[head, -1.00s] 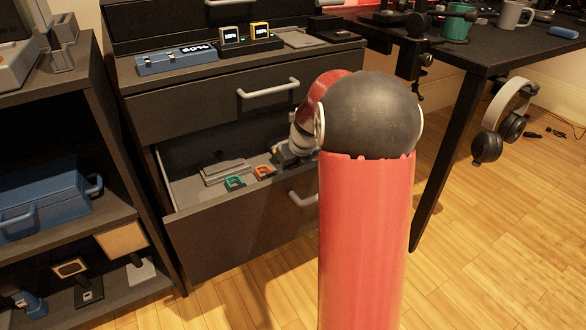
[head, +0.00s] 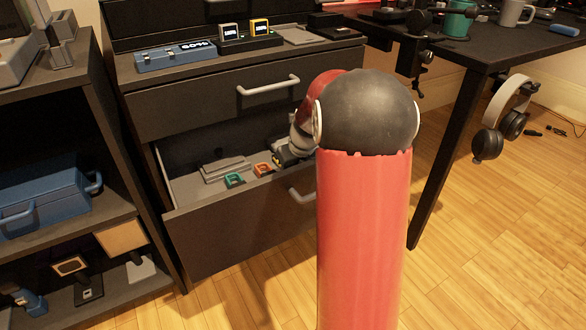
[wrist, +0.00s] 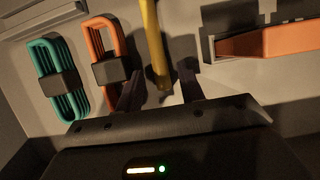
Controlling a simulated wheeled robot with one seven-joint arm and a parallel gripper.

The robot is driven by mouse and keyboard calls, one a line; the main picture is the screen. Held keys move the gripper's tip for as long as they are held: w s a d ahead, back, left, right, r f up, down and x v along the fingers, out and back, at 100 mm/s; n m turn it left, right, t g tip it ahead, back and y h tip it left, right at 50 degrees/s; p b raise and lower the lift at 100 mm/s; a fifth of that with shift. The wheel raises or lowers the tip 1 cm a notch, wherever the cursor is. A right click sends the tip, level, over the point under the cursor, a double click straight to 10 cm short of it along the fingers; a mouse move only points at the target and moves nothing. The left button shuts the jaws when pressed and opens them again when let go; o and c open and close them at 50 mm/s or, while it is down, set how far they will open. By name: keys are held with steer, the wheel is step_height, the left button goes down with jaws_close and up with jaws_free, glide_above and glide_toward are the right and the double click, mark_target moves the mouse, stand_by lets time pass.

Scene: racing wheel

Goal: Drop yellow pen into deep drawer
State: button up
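The deep drawer (head: 235,234) is pulled open at the bottom of the dark cabinet. The yellow pen (wrist: 152,42) shows in the wrist view, inside the drawer between an orange cable bundle and an orange-handled item. My gripper (wrist: 160,82) is in the drawer with its two dark fingers apart. The pen's near end lies between the fingers, with a visible gap on each side. In the head view my gripper (head: 284,158) is low over the right part of the drawer, partly hidden by my arm. The pen cannot be made out there.
A teal cable bundle (wrist: 56,78) and the orange cable bundle (wrist: 104,62) lie left of the pen. The orange-handled item (wrist: 270,42) lies right. The closed upper drawer (head: 215,100) is above. A shelf (head: 75,235) stands left, a desk leg (head: 433,170) right.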

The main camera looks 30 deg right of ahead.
steer(key=shift+r, duration=0.45)
steer(key=p+v, duration=0.3)
steer(key=v, duration=0.9)
steer(key=shift+r, duration=0.1)
